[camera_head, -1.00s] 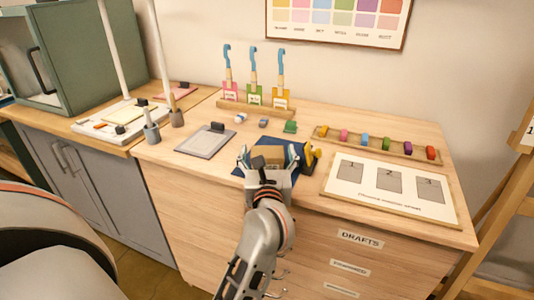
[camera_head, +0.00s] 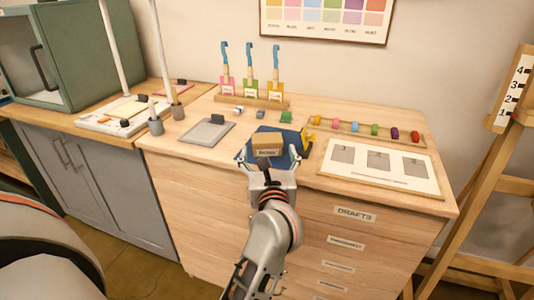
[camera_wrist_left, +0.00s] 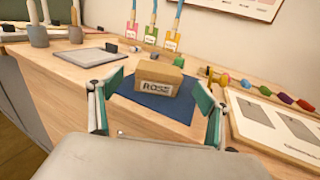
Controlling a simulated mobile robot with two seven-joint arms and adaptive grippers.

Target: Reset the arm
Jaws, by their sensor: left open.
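A small tan box (camera_head: 266,145) sits on a dark blue mat (camera_head: 291,134) near the front edge of the wooden table. It also shows in the left wrist view (camera_wrist_left: 158,79), where its label reads ROSE. My left gripper (camera_head: 271,159) is open and empty, just in front of the box. In the left wrist view its two green-padded fingers (camera_wrist_left: 156,108) stand wide apart on the near side of the box, with a gap to it. My right gripper is in no view.
A grey tray (camera_head: 206,132) lies left of the mat. A white numbered board (camera_head: 380,179) and a rack of coloured pieces (camera_head: 365,136) are at the right. A wooden holder (camera_head: 250,101) with blue-handled tools stands behind. A wooden easel (camera_head: 470,190) is beyond the right edge.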

